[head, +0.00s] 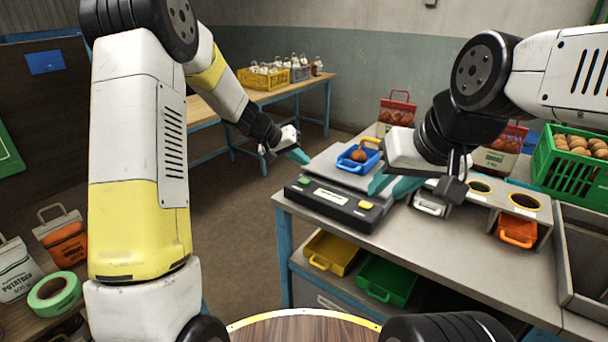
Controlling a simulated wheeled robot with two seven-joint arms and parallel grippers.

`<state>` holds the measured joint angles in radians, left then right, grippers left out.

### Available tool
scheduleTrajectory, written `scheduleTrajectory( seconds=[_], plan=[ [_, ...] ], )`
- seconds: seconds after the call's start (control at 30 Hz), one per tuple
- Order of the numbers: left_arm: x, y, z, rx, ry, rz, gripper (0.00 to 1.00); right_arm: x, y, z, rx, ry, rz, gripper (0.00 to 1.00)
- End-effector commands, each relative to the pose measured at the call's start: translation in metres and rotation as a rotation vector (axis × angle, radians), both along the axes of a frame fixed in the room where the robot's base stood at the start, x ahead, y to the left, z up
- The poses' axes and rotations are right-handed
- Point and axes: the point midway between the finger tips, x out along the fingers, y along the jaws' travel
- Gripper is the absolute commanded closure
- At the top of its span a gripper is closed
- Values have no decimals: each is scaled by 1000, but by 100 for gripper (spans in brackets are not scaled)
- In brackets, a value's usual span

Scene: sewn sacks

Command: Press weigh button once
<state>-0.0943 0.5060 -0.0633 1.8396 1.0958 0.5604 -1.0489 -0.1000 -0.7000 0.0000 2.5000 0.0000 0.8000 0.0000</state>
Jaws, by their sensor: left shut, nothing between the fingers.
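A scale with a dark front panel (318,208) stands on the grey workbench. The panel has a pale label strip (331,197), a green button (304,181) at its left and a yellow button (365,205) at its right. I cannot read which is the weigh button. A blue tray (349,165) holding a brown round item (359,154) sits on the scale's top. My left gripper (302,157) is shut and empty, above and behind the panel's left end, apart from the buttons. My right gripper (378,186) has teal fingers near the scale's right side, above the yellow button; its opening is unclear.
A green crate of brown produce (569,170) stands at the bench's right. A stand with round holes (478,187) and an orange scoop (517,231) are nearby. Yellow (331,251) and green (386,280) bins sit below. A back table (300,88) holds crates.

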Motion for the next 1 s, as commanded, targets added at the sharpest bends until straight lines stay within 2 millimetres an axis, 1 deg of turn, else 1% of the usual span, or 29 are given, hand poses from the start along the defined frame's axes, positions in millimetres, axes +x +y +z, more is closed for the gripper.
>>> scheduleTrajectory(
  seconds=[0.03, 0.1, 0.2, 0.33, 0.5, 1.0],
  plan=[
    [-1, 1, -8, 0, 5, 2, 100, 0, 0, 0, 0, 0, 0, 68],
    [0, 1, -17, 0, 4, 2, 100, 0, 0, 0, 0, 0, 0, 68],
    [0, 1, -26, 0, 3, 2, 100, 0, 0, 0, 0, 0, 0, 68],
    [0, 0, -33, 0, 1, 0, 100, 0, 0, 0, 0, 0, 0, 68],
    [0, 0, -36, 1, 1, 1, 100, 0, 0, 0, 0, 0, 0, 68],
    [0, 0, -36, 1, 1, 0, 100, 0, 0, 0, 0, 0, 0, 68]
  ],
)
